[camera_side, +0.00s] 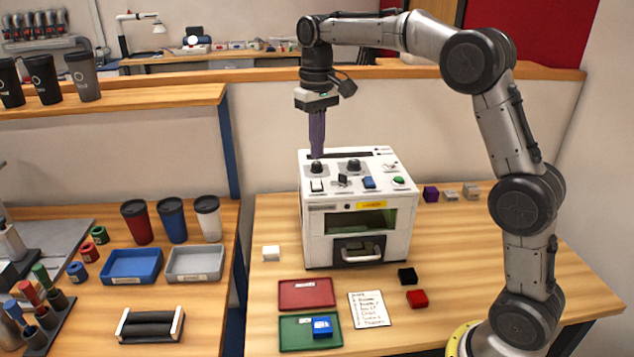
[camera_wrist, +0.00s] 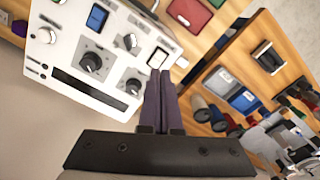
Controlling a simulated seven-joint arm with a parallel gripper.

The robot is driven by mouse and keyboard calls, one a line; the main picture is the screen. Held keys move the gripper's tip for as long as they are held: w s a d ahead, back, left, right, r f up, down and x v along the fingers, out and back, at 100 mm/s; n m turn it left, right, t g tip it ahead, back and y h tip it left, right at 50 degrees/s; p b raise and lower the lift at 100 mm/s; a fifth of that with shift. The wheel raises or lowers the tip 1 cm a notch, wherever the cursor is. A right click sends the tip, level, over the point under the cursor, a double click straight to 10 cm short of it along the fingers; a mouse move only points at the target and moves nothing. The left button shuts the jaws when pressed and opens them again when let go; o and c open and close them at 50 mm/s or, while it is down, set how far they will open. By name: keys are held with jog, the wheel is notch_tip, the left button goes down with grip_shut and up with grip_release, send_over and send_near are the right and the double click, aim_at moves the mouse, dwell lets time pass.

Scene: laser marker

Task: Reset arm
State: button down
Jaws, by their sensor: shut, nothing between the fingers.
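My gripper (camera_side: 316,154) hangs straight down over the back left part of the top panel of the white laser marker (camera_side: 318,232). Its long dark fingers are pressed together with nothing between them. In the wrist view my gripper (camera_wrist: 160,75) shows at the centre, near the edge of the laser marker's panel (camera_wrist: 105,62). The panel carries black knobs, switches, a blue rocker (camera_side: 369,182) and a green button (camera_side: 398,180). I cannot tell whether the fingertips touch the panel.
A red tray (camera_side: 290,298) and a green tray (camera_side: 296,338) holding a blue block (camera_side: 322,327) lie in front. A note (camera_side: 370,309), a black block (camera_side: 407,276), a red block (camera_side: 417,298) and a white block (camera_side: 271,253) lie around the machine. Cups stand on the left table.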

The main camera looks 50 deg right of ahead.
jog(key=shift+r, duration=0.1)
jog(key=s+a+r+n+t, duration=0.15)
jog(key=s+r, duration=0.25)
jog(key=s, duration=0.4)
jog(key=s+a+r+t, duration=0.2)
jog(key=s+a+r, duration=0.15)
jog(key=s, duration=0.45)
jog(key=s+a+f+n+t, duration=0.1)
jog(key=s+f+t, duration=0.1)
jog(key=s+f, duration=0.9)
jog(key=shift+s+f, duration=0.4)
jog(key=shift+s, duration=0.65)
jog(key=shift+n, duration=0.25)
